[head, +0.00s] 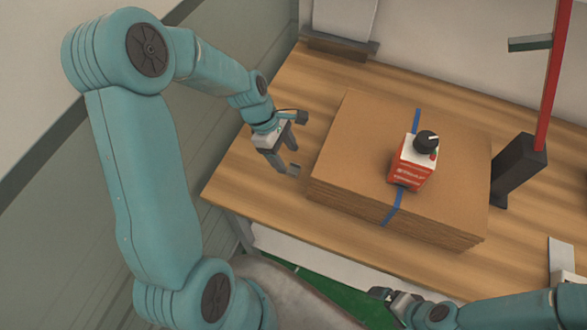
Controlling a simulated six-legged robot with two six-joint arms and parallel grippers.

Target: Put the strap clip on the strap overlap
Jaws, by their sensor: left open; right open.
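A blue strap (394,207) runs over the top of a stack of brown cardboard sheets (350,140) on the wooden table. A red and white block with a black knob, which may be the strap clip (412,165), stands upright on the strap near the middle of the stack. It hides the strap beneath it, so I cannot see the overlap. My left gripper (293,148) is open and empty, just left of the stack and apart from it. My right gripper (388,300) is open and low at the front, below the table's front edge in the picture.
A dark post base (517,168) with a red upright (555,70) stands right of the stack. A grey holder (338,42) is at the back of the table. A pale item (562,256) lies at the right edge. Bare wood (245,185) shows left of the stack.

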